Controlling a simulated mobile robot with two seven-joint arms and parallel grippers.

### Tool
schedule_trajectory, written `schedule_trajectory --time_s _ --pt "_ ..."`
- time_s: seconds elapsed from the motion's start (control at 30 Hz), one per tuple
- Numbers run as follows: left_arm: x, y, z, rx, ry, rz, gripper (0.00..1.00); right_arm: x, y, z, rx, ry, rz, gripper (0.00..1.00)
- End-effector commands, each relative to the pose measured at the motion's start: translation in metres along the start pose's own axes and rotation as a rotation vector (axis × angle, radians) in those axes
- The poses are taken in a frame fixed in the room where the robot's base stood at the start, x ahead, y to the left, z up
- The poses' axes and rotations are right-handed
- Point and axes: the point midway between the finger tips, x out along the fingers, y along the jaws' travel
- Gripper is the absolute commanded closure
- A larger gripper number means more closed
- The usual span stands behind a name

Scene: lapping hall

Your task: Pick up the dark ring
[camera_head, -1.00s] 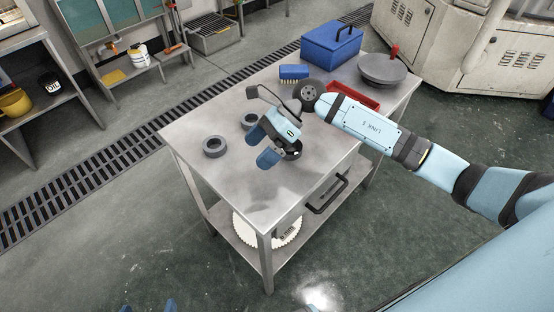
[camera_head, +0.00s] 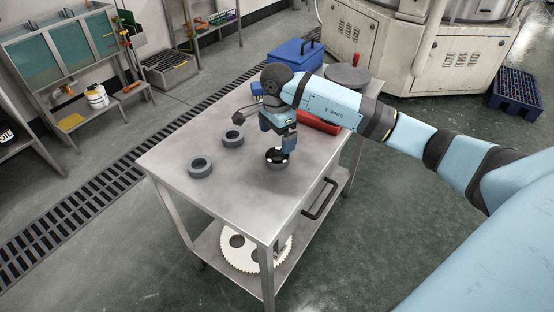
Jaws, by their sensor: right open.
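A dark ring (camera_head: 269,162) lies on the steel table (camera_head: 225,200) near its middle, partly hidden by my right gripper. My right gripper (camera_head: 277,138) is open and points down just above and behind the ring. One blue finger overlaps the ring's right part in the picture; I cannot tell whether it touches. Two grey rings lie flat to the left, a nearer one (camera_head: 200,167) and a farther one (camera_head: 232,136). My left gripper is not in view.
A blue toolbox (camera_head: 291,52), a red tray (camera_head: 318,122) and a dark round plate (camera_head: 347,76) stand on the far part of the table. A white gear (camera_head: 240,258) lies on the lower shelf. The table's front left is clear.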

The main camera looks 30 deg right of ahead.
Motion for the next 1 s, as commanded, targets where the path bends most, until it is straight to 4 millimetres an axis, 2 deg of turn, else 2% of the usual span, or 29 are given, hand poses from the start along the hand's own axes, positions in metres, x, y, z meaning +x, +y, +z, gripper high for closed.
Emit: schedule_trajectory --time_s 0.1,0.37,0.7,0.93,0.97,1.0 --pt "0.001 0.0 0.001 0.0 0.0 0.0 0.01 0.019 0.0 0.001 0.0 -0.002 0.002 0.0" --pt "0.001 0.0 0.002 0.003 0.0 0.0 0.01 0.035 -0.001 0.0 0.001 -0.003 0.001 0.0" --pt "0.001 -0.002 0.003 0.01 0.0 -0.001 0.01 0.08 -0.004 -0.006 0.0 -0.004 0.001 0.0" --pt "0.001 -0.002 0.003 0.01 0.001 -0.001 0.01 0.082 -0.005 -0.006 -0.001 -0.002 -0.001 0.0" --pt "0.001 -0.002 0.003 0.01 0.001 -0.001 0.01 0.082 -0.005 -0.006 -0.001 -0.002 -0.001 0.05" --pt "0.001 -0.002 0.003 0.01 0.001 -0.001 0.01 0.082 -0.005 -0.006 -0.001 -0.002 -0.001 0.14"
